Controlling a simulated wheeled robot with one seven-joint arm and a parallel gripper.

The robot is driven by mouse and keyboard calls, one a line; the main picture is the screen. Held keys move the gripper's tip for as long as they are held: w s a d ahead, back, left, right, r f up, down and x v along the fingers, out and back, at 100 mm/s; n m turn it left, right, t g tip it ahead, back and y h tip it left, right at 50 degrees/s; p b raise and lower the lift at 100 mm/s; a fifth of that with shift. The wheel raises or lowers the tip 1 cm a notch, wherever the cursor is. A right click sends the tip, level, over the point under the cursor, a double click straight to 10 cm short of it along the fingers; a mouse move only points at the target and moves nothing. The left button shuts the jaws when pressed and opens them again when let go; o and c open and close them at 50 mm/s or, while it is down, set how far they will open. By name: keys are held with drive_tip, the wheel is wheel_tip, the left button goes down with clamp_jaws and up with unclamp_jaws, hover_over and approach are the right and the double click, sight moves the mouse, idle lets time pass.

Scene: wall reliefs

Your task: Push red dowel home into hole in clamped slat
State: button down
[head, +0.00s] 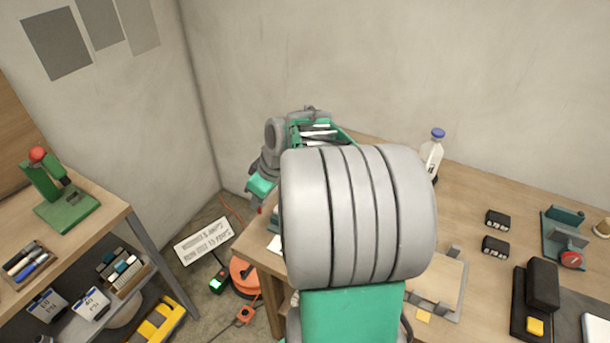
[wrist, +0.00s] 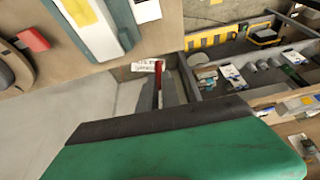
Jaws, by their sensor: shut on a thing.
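My gripper (head: 259,203) is past the left edge of the table, pointing down, and partly hidden by my own arm in the head view. In the wrist view my gripper (wrist: 164,92) has its dark fingers shut on the red dowel (wrist: 158,70), a thin red strip between them. A small red spot of the dowel (head: 260,210) shows below the hand in the head view. I cannot make out the clamped slat or its hole. A teal-and-pale object (wrist: 100,28) at the top left of the wrist view lies apart from the fingers; I cannot tell what it is.
The wooden table (head: 470,215) holds a white bottle (head: 431,155), small black blocks (head: 497,220) and a board (head: 440,280). A shelf bench (head: 95,215) stands at left. On the floor are a sign (head: 204,241) and an orange reel (head: 243,277).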

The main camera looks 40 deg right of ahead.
drive_tip(key=s+d+n+y+p, duration=0.1)
drive_tip(key=s+d, duration=0.4)
drive_tip(key=d, duration=0.7)
drive_tip(key=shift+d+r+n+g+p, duration=0.15)
drive_tip(key=shift+r+n+g+p, duration=0.25)
drive_tip(key=shift+n, duration=0.4)
drive_tip(key=shift+s+f+b, duration=0.15)
drive_tip(key=shift+f+b, duration=0.1)
drive_tip(key=shift+b, duration=0.6)
drive_tip(key=shift+n+t, duration=0.3)
drive_tip(key=shift+n, duration=0.1)
wheel_tip(320, 180, down, 5)
drive_tip(key=b, duration=0.5)
drive_tip(key=shift+f, duration=0.2)
drive_tip(key=shift+f+b, duration=0.15)
drive_tip(key=shift+b, duration=0.2)
drive_tip(key=shift+f+b, duration=0.3)
drive_tip(key=shift+f+b, duration=1.1)
drive_tip(key=shift+f, duration=0.2)
